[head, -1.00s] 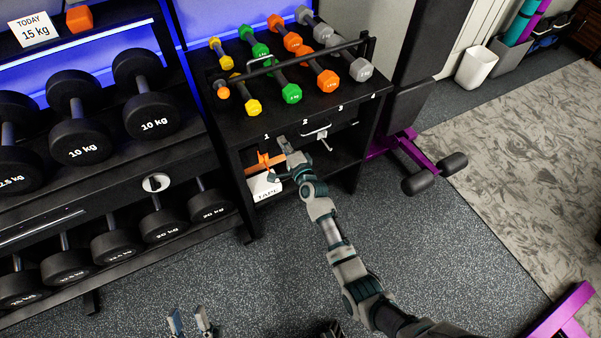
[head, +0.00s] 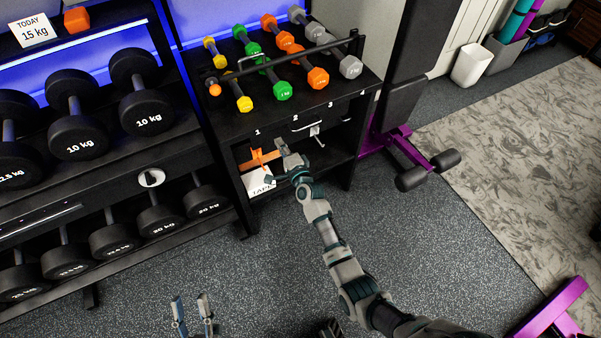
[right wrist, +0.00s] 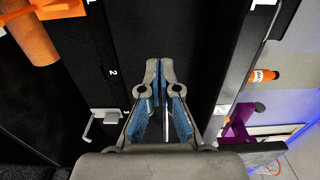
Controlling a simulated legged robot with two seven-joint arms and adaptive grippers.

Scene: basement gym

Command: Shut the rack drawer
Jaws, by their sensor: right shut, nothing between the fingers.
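The dark rack (head: 345,100) stands at the back middle, its top edge numbered 1 to 4. The rack drawer's front, with a pale handle (head: 309,125), lies under this edge; how far the drawer stands out is hard to tell. The handle also shows at left in the right wrist view (right wrist: 103,127). My right gripper (head: 281,146) is shut and empty in front of the rack, left of and below the handle in the head view. Its fingertips (right wrist: 160,66) meet before a dark surface. My left gripper (head: 191,306) is open and empty, low over the floor.
Heavy dumbbells (head: 148,112) fill the left rack. A purple-framed bench (head: 400,140) stands right.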

